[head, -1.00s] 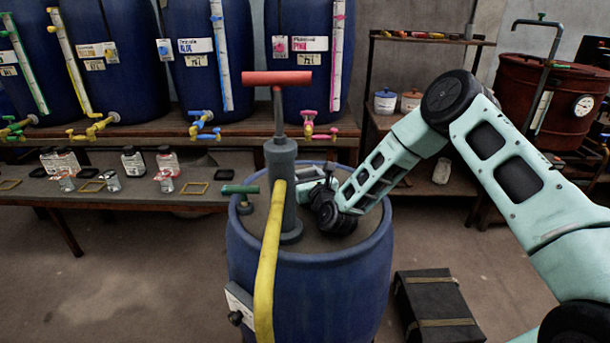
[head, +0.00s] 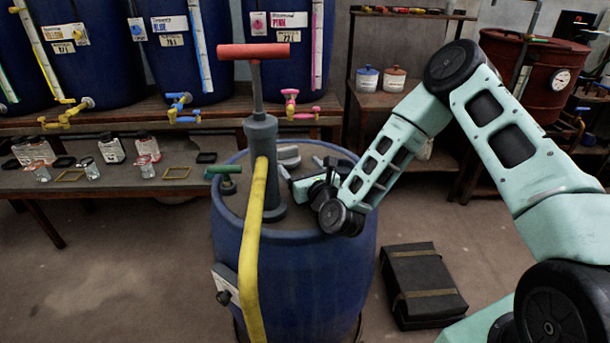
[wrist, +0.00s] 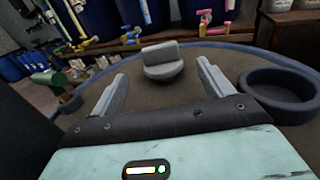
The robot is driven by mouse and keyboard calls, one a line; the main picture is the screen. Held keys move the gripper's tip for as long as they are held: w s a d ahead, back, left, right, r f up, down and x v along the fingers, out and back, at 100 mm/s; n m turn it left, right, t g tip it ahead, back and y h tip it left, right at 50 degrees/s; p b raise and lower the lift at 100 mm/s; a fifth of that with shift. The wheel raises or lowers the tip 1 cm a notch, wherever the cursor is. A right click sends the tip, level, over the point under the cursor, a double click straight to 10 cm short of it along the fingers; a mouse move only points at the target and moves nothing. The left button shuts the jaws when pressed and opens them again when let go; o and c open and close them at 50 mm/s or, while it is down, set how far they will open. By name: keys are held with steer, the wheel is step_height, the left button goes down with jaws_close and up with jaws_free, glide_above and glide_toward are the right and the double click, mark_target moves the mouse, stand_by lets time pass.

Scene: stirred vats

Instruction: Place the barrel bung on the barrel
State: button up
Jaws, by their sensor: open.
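The barrel bung (wrist: 163,62), a grey round plug with a flat upright grip, stands on the lid of the blue barrel (head: 290,275). It shows in the head view behind the pump (head: 262,150). My gripper (wrist: 162,74) is open and empty, low over the lid. In the wrist view the bung lies just beyond and between its two fingertips, apart from them. A dark raised ring (wrist: 280,92) with a hollow middle is on the lid to the right of the gripper. In the head view my gripper (head: 302,170) is partly hidden, and that ring is not clear.
The pump with a red handle and yellow hose (head: 252,240) stands on the lid, left of my gripper. A green-handled valve (head: 226,175) is at the lid's left edge. A black case (head: 422,283) lies on the floor to the right. Large blue vats stand behind.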

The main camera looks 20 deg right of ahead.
steer(key=shift+s+d, duration=0.1)
steer(key=shift+s, duration=1.25)
